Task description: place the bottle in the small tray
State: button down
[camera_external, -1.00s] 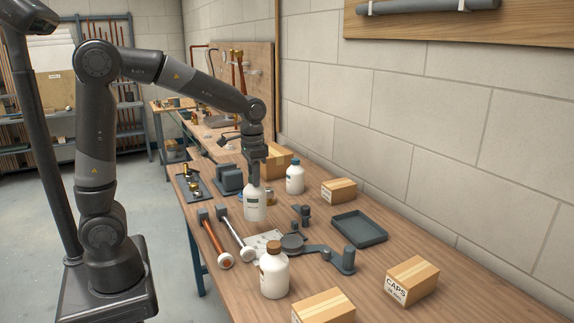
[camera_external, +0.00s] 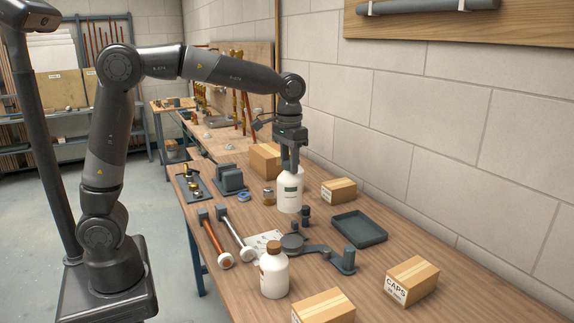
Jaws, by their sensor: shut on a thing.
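My gripper (camera_external: 290,168) is shut on a white bottle (camera_external: 290,200) with a dark label, gripping it at its top. The bottle is upright and appears to be held above the wooden table. Its cap is hidden by the fingers. The small tray (camera_external: 359,229), dark grey, shallow and empty, lies to the right of the bottle and nearer the camera. The bottle is apart from the tray. Another white bottle (camera_external: 274,276) with a brown cap stands at the near side of the table.
A grey jointed fixture (camera_external: 318,249) stands between the brown-capped bottle and the tray. Cardboard boxes (camera_external: 339,190) stand behind the tray, and a CAPS box (camera_external: 411,279) is in front right. Two pipe-like tools (camera_external: 215,238) lie left. A wall runs along the table's right side.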

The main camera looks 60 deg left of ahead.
jog(key=w+d+f+n, duration=0.1)
jog(key=w+d+n, duration=0.1)
jog(key=w+d, duration=0.5)
jog(key=w+d+f+n, duration=0.15)
jog(key=w+d, duration=0.25)
jog(key=w, duration=0.5)
jog(key=w+a+f, duration=0.7)
jog(key=a+f, duration=0.1)
jog(key=f, duration=0.1)
jog(key=shift+w+a+f+n, duration=0.15)
jog(key=shift+f+n, duration=0.25)
jog(key=shift+n, duration=0.05)
jog(key=shift+f, duration=0.15)
jog(key=c, duration=1)
grip_release()
